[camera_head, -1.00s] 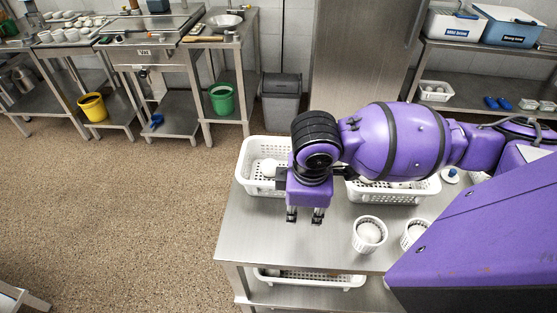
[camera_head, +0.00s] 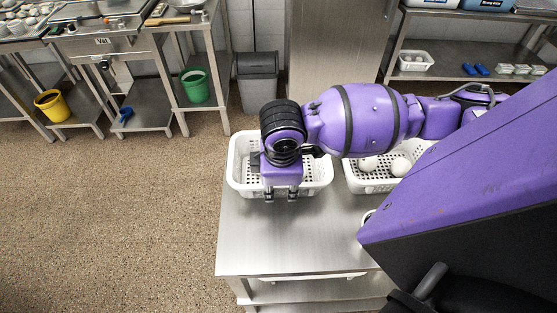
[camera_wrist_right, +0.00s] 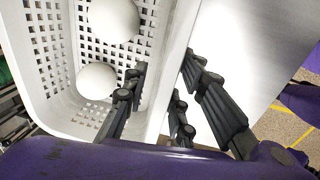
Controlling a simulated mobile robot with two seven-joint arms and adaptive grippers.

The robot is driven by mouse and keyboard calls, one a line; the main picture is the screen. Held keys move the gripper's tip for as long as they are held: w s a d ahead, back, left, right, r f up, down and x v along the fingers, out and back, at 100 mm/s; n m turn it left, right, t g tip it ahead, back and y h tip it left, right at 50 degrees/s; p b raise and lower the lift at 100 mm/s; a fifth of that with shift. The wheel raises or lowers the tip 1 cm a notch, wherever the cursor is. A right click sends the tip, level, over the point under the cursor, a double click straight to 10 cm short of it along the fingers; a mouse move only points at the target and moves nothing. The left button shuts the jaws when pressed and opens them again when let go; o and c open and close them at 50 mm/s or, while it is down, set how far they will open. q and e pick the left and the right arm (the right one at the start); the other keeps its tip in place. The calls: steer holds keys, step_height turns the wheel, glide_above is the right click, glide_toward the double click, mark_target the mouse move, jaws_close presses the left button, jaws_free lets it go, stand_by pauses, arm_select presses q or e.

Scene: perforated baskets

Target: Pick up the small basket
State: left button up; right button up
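A white perforated basket (camera_head: 236,165) stands at the left of the steel table. In the wrist view its near wall (camera_wrist_right: 172,75) runs between the fingers of my right gripper (camera_head: 281,194). One finger is over the inside and the other is over the table outside. The right gripper (camera_wrist_right: 170,95) is open and apart from any grasp; I cannot tell whether it touches the wall. Two white balls (camera_wrist_right: 113,20) lie in the basket. A second white basket (camera_head: 371,186) holds white balls to the right. A white rim (camera_head: 366,216) is mostly hidden by my arm. My left gripper is not in view.
The steel table (camera_head: 285,240) is bare in front of the left basket. A white container edge (camera_head: 310,277) shows on the shelf below. A grey bin (camera_head: 257,80) stands behind. A small white basket (camera_head: 416,60) sits on the back right shelf.

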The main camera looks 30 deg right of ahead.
steer(key=shift+w+f, duration=0.1)
steer(key=shift+f, duration=0.8)
steer(key=shift+d+f, duration=0.1)
steer(key=shift+f, duration=0.2)
steer(key=shift+c, duration=0.6)
steer(key=shift+w, duration=0.1)
jaws_close()
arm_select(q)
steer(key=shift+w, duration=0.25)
